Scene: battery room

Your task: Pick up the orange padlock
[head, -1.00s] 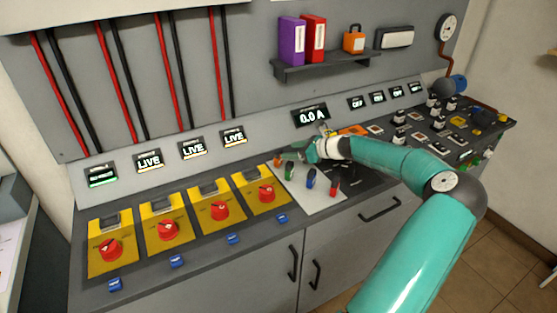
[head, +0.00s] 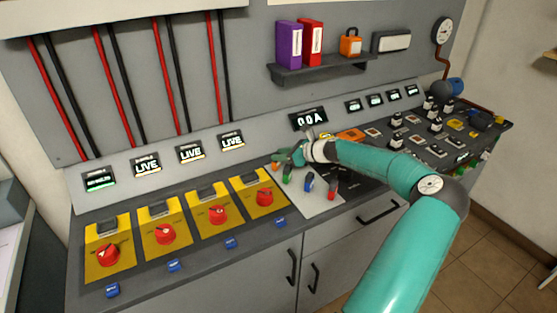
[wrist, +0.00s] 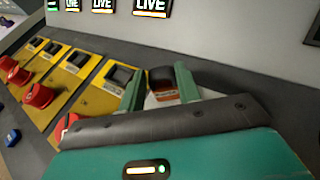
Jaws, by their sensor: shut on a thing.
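The orange padlock (wrist: 163,82) shows between my fingers in the wrist view, with a dark top and an orange-red and white face. In the head view only a small bit of orange (head: 275,164) shows beside my fingertips. My gripper (wrist: 160,80) is shut on it, one green finger on each side. In the head view my gripper (head: 287,158) is low over the left end of the pale mat (head: 316,205). I cannot tell whether the padlock touches the mat.
Green (head: 287,174), blue (head: 308,182) and red (head: 331,190) padlocks stand close by to the right. Yellow panels with red rotary switches (head: 265,197) lie to the left. A sloped display panel (head: 260,152) rises behind. An orange lock-shaped item (head: 351,45) sits on the shelf above.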

